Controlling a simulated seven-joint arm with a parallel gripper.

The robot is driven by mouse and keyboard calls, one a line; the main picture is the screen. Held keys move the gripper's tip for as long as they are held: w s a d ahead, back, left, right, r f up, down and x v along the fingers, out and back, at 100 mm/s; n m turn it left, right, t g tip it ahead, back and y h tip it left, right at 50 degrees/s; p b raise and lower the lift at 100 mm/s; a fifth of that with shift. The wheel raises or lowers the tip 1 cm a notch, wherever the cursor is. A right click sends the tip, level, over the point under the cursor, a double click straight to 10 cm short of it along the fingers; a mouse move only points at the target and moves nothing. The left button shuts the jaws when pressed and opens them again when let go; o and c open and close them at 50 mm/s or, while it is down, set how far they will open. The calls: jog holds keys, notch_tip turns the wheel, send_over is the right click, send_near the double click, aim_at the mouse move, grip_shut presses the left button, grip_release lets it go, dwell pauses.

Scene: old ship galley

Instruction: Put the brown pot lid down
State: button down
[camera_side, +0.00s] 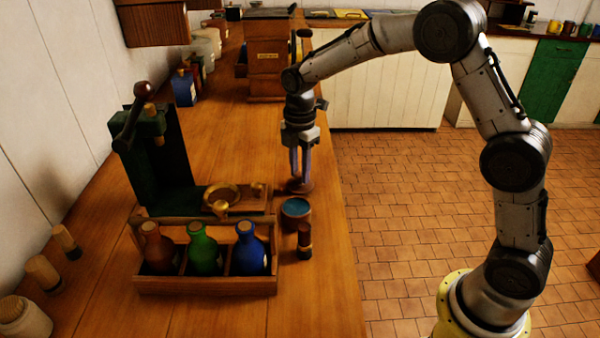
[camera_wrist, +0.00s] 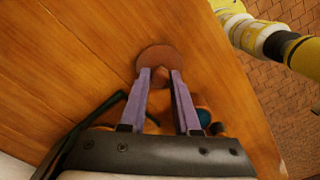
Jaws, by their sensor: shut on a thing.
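The brown pot lid (camera_side: 300,186) is a small round disc low over the wooden counter, just behind the small brown pot. In the wrist view the lid (camera_wrist: 158,55) shows as a flat brown disc with a knob. My gripper (camera_side: 300,177) points down and is shut on the lid's knob; its two purple fingers (camera_wrist: 161,75) straddle it. I cannot tell whether the lid touches the counter. The pot (camera_side: 296,216) is uncovered with blue inside. It is partly hidden behind my fingers in the wrist view (camera_wrist: 204,117).
A wooden crate (camera_side: 205,286) holds red, green and blue bottles. Clear counter lies behind my gripper; the counter's edge is close on the right.

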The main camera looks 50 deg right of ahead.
aim_at(300, 173)
jog(key=shift+f, duration=0.55)
jog(key=shift+f, duration=0.1)
jog(key=c, duration=0.6)
grip_release()
jog(key=shift+c, duration=0.2)
notch_tip(300, 173, up, 11)
jog(key=s+r+m+t, duration=0.1)
jog(key=s+r+m, duration=0.3)
jog(key=s+r, duration=0.2)
jog(key=s+f+m+t, duration=0.1)
jog(key=s+m+t, duration=0.1)
jog(key=s+m, duration=0.5)
jog(key=s+d+f+m+t, duration=0.1)
jog(key=s+m, duration=0.6)
jog(key=s, duration=0.9)
jog(key=shift+s+d+f+t, duration=0.25)
jog(key=shift+f+t, duration=0.25)
jog(key=shift+t, duration=0.3)
